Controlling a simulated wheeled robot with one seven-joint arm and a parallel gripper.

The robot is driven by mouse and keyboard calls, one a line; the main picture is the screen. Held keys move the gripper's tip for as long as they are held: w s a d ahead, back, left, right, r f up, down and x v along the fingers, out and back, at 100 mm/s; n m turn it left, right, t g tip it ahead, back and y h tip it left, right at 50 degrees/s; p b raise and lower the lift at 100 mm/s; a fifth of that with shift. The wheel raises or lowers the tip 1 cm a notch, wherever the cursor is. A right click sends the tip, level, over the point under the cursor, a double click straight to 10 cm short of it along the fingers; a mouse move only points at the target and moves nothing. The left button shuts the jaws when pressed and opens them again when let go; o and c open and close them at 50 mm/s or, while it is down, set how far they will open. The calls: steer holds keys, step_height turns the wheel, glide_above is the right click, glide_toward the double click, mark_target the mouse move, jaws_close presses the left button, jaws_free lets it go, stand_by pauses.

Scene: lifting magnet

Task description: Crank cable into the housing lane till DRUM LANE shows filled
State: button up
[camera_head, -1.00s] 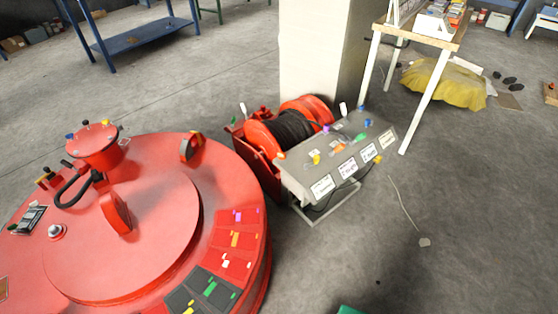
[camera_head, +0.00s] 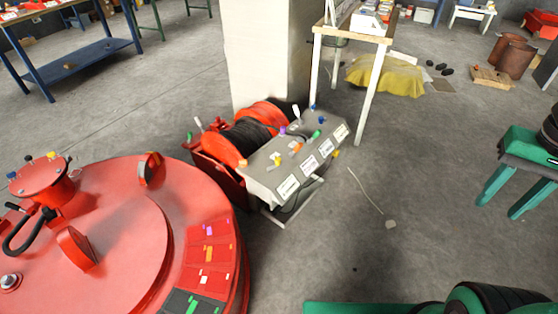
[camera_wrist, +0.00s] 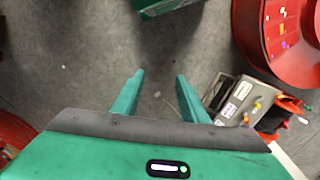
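A red cable drum (camera_head: 240,141) wound with black cable sits in a red frame beside the white pillar. In front of it stands a grey control box (camera_head: 295,160) with several coloured knobs and white labels; the label text is too small to read. A white-tipped lever (camera_head: 198,121) rises at the drum's left. The control box also shows at the right of the wrist view (camera_wrist: 240,98). My gripper (camera_wrist: 158,75) is open and empty over bare floor, its two green fingers apart. It is clear of the drum and the box.
A large round red magnet (camera_head: 130,230) with coloured panels stands at the left. A white-legged table (camera_head: 350,34) stands behind the box. A green stool (camera_head: 528,170) is at the right. A thin cable (camera_head: 366,190) lies on otherwise open floor.

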steer(key=w+a+f+n+t, duration=0.1)
steer(key=w+a+n, duration=0.1)
steer(key=w, duration=0.9)
steer(key=w+a+f+n, duration=0.1)
steer(key=w+n, duration=0.1)
steer(key=w, duration=0.8)
steer(key=w+a+f+n, duration=0.1)
steer(key=w+a+f, duration=0.15)
steer(key=w, duration=0.25)
steer(key=w+a+f+n+t, duration=0.1)
steer(key=w+a+f, duration=0.1)
steer(key=w+a, duration=0.25)
steer(key=w+a+f+n, duration=0.1)
steer(key=w+a+f, duration=0.15)
steer(key=w, duration=0.35)
steer(key=n+t+y, duration=0.1)
steer(key=n+y, duration=0.2)
steer(key=n, duration=0.3)
glide_toward(278, 159)
steer(key=x, duration=0.8)
steer(key=shift+a+f, duration=0.1)
steer(key=shift+f, duration=0.25)
steer(key=shift+c, duration=0.2)
